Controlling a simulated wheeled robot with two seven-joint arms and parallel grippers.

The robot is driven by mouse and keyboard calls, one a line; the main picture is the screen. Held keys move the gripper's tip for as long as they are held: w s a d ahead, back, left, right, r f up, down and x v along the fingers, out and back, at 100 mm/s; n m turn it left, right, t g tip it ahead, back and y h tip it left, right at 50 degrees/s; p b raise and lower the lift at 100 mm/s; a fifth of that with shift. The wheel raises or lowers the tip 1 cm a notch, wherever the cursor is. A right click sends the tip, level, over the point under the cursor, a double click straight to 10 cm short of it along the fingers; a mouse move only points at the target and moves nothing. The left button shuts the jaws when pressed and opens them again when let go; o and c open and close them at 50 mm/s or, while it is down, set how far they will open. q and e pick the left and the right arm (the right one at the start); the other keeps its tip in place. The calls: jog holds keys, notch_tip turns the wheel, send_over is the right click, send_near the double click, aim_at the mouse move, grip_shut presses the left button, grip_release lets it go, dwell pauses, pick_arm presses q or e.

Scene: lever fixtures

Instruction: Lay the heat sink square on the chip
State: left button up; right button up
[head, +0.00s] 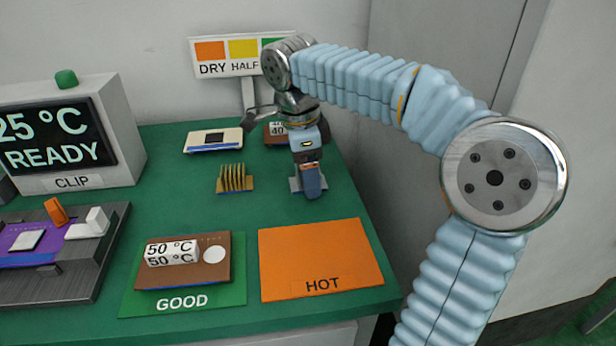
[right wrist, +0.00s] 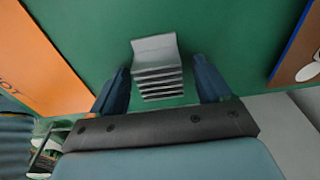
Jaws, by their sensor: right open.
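A grey finned heat sink (right wrist: 156,62) lies on the green table in the right wrist view, between the two fingers of my right gripper (right wrist: 160,86). The fingers are open on either side of it. In the head view my right gripper (head: 311,186) points down and hides most of this heat sink (head: 295,185). A gold finned heat sink (head: 235,180) stands to its left. A pale square chip (head: 26,240) sits on a purple board (head: 45,234) in a dark fixture at the left edge, with an orange lever (head: 56,211) and a white one (head: 96,219). My left gripper is out of view.
A display (head: 58,140) reads 25 °C READY above CLIP. A brown board (head: 190,268) lies on the green GOOD mat (head: 138,303). The orange HOT mat (head: 318,250) is bare. A white-edged board (head: 213,141) and another brown board (head: 272,134) lie at the back.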

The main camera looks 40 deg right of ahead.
jog(key=c, duration=1.1)
jog(key=shift+o, duration=0.2)
jog(key=shift+r, duration=0.1)
